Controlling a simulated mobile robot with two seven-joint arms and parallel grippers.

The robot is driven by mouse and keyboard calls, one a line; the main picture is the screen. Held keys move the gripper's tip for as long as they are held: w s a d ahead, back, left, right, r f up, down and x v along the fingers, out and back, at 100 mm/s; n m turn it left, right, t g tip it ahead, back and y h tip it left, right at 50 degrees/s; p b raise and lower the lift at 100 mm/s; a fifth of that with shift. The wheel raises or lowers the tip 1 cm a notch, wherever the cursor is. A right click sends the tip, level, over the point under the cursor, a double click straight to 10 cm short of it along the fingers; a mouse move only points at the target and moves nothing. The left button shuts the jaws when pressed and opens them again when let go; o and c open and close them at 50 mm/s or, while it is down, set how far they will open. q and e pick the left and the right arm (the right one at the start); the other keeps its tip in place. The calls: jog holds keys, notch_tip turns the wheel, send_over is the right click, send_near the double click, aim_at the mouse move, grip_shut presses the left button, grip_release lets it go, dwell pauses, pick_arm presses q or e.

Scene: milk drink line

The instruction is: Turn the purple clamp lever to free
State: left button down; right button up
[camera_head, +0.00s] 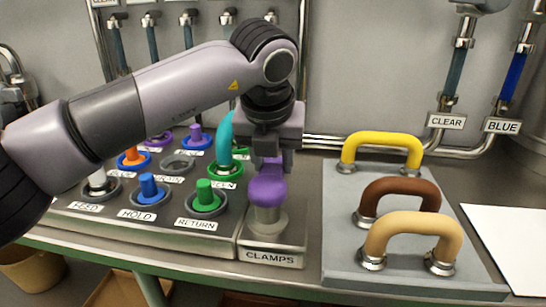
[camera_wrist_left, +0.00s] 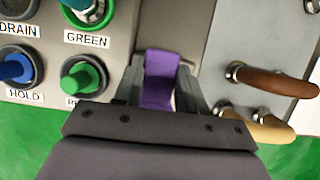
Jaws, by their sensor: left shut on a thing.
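The purple clamp lever (camera_head: 267,189) stands on a grey metal base above the CLAMPS label (camera_head: 271,257). My left gripper (camera_head: 270,165) comes down on it from above and is shut on its top. In the left wrist view the purple lever (camera_wrist_left: 159,78) lies between the two fingers of my left gripper (camera_wrist_left: 160,88). The upper part of the lever is partly hidden by the gripper in the head view. My right gripper is not in view.
Left of the lever is a panel with colored plugs, including the green RETURN plug (camera_head: 205,196) and blue HOLD plug (camera_head: 149,187). A teal hose piece (camera_head: 225,140) rises close behind. On the right, yellow (camera_head: 382,141), brown (camera_head: 400,188) and tan (camera_head: 412,226) curved pipes stand on a grey plate (camera_head: 341,258).

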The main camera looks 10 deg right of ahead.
aim_at(270, 175)
pick_arm(q)
jog(key=c, duration=0.6)
grip_release()
jog(key=shift+a, duration=0.1)
jog(key=shift+c, duration=0.2)
jog(key=shift+r, duration=0.1)
jog(key=shift+v, duration=3.5)
jog(key=shift+s, duration=0.1)
